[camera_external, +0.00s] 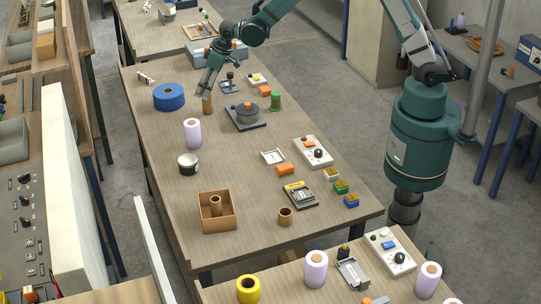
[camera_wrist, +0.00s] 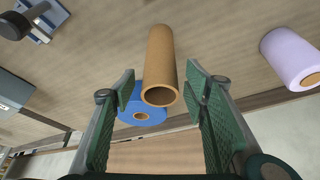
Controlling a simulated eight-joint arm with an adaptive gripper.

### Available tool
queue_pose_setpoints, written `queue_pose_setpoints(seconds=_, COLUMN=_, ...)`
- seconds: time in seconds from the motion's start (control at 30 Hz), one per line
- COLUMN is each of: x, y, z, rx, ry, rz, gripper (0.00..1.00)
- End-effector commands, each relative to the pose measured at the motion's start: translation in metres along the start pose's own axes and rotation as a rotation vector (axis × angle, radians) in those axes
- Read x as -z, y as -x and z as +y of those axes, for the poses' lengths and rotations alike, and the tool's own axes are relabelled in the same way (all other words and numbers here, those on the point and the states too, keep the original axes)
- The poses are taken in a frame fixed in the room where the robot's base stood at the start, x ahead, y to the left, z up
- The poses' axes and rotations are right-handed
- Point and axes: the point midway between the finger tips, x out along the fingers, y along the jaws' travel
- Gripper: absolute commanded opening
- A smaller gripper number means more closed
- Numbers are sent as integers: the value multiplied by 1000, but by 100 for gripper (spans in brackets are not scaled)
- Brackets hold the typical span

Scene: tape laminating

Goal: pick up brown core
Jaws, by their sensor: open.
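The brown core (camera_external: 208,106) stands upright on the wooden table, beside the blue roll (camera_external: 169,97). My gripper (camera_external: 206,92) is just above it, pointing down. In the wrist view the brown core (camera_wrist: 160,58) is a hollow tube whose near open end lies between the green finger pads of my gripper (camera_wrist: 160,84). The fingers are open, with visible gaps on both sides of the core. The blue roll (camera_wrist: 140,116) shows partly hidden behind the core's open end.
A lilac roll (camera_external: 192,133) stands in front of the core. A dark device (camera_external: 246,115) with an orange top is to its right. A brown open box (camera_external: 232,220) and a short brown ring (camera_external: 285,217) sit nearer the front. The table's middle has free room.

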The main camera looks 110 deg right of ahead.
Motion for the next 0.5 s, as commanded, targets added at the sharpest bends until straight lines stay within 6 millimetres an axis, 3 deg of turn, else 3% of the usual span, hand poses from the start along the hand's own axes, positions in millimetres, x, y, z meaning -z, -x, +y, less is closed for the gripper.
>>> queue_pose_setpoints(seconds=0.5, x=1, y=-42, z=0, rx=0, ry=0, rz=0, gripper=45)
